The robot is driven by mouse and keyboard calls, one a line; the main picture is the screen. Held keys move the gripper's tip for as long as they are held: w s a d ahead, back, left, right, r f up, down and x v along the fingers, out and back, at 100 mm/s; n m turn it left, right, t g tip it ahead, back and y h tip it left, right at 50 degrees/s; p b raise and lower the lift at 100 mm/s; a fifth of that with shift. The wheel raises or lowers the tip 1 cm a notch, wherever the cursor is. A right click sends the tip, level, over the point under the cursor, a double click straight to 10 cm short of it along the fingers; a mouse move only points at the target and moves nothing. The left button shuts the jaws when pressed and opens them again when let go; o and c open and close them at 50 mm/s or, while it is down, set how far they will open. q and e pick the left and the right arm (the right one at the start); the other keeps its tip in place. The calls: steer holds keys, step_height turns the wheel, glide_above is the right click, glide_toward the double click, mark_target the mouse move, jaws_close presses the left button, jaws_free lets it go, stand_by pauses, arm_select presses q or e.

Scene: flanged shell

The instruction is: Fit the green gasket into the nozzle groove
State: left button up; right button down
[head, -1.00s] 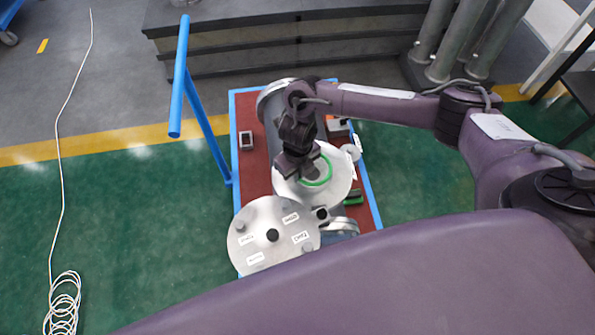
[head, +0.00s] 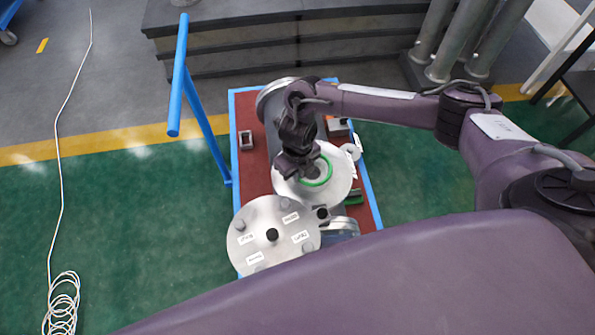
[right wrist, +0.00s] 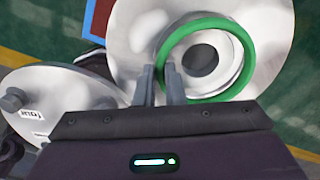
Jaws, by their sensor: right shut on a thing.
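The green gasket (head: 329,170) is a thin ring over the pale metal face of the nozzle flange (head: 343,190). My right gripper (head: 303,177) is above the flange's left part, and its own body hides part of the ring. In the right wrist view, the two fingers (right wrist: 160,75) are close together at the gasket's left edge, shut on the ring. There the gasket (right wrist: 249,55) surrounds the dark bore of the nozzle (right wrist: 135,30), set off to one side. I cannot tell whether the gasket touches the face or lies in the groove. My left gripper is out of view.
A round metal cover (head: 250,240) with labels and a dark centre knob lies beside the flange at lower left. A small grey block (head: 246,140) sits on the red cart top (head: 255,180). A blue handle (head: 178,80) rises at the cart's left.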

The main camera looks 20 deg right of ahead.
steer(key=shift+f+b, duration=0.75)
steer(key=shift+f, duration=0.2)
steer(key=c, duration=1.4)
jaws_free()
steer(key=shift+c, duration=0.2)
steer(key=shift+r, duration=0.1)
step_height(320, 180, up, 8)
steer(key=shift+f+p, duration=0.1)
steer(key=shift+p, duration=0.6)
steer(key=shift+f, duration=0.1)
